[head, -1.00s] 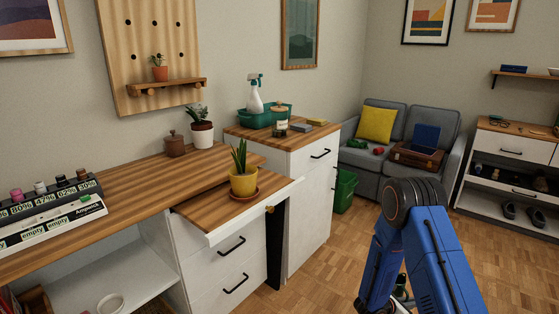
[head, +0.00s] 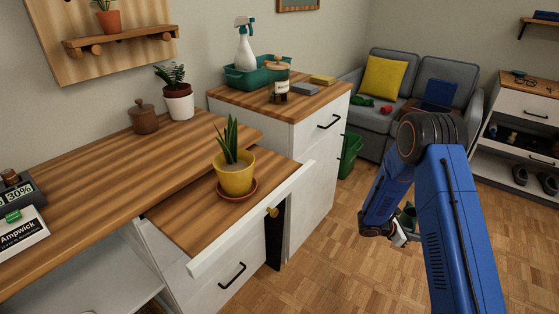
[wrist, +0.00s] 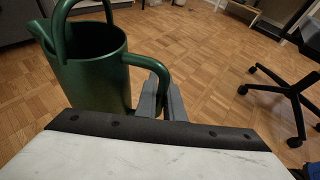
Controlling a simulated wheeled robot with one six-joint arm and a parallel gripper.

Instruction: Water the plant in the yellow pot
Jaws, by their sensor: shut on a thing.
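The yellow pot (head: 237,178) holds a plant with upright green leaves (head: 229,140). It stands on a terracotta saucer (head: 250,193) on the pulled-out wooden board of the desk. My gripper (wrist: 168,92) is shut on the handle of a dark green watering can (wrist: 95,80), seen at the left of the wrist view. The can looks roughly upright, above the parquet floor.
A white pot with another plant (head: 178,100) and a brown lidded jar (head: 143,117) stand behind on the desk. A cabinet with a green tray (head: 245,76) and spray bottle (head: 243,48) is beyond. A wheeled chair (wrist: 290,95) shows in the wrist view. Open floor lies right of the desk.

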